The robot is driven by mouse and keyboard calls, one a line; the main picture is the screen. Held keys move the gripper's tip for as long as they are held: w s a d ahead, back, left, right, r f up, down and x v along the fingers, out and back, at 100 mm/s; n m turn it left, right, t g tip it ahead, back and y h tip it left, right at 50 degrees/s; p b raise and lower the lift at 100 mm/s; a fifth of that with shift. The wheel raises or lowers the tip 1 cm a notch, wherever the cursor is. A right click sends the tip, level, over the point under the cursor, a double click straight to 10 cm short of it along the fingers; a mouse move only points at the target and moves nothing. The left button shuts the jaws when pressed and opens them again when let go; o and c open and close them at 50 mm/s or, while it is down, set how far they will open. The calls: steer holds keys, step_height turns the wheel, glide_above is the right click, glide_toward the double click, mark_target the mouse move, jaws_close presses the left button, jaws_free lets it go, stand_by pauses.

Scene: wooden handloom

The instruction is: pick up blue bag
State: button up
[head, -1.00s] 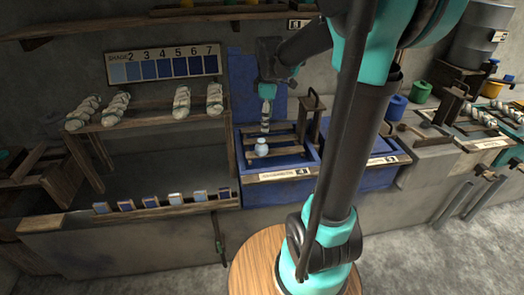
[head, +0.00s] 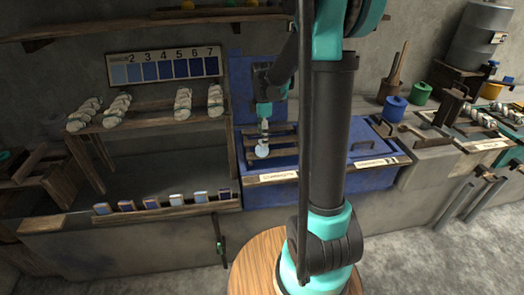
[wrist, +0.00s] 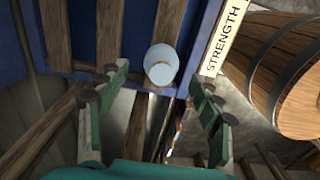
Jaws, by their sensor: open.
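A small pale blue-white rounded bag (head: 262,152) sits on the wooden slats of the blue vat (head: 345,180). In the wrist view the bag (wrist: 161,65) rests near the vat's edge, beside the label reading "STRENGTH". My gripper (head: 264,130) hangs just above the bag in the head view, where its fingers are too small to make out well. In the wrist view my gripper (wrist: 156,82) is open and empty, one finger on each side. The bag lies just beyond the fingertips, roughly between them, with no clear contact.
A numbered shade board (head: 165,67) hangs on the wall. White skeins (head: 183,103) lie on a wooden rack at left, above a row of small colour cards (head: 172,199). In the wrist view a wooden tub (wrist: 290,75) stands close at right. My arm covers part of the vat.

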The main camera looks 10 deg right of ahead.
mark_target(262, 148)
steer(key=shift+s+a+f, duration=0.1)
steer(key=shift+f, duration=1.4)
steer(key=shift+a+f, duration=0.1)
steer(key=shift+f, duration=1.35)
steer(key=c, duration=1.4)
steer(key=shift+r, duration=0.15)
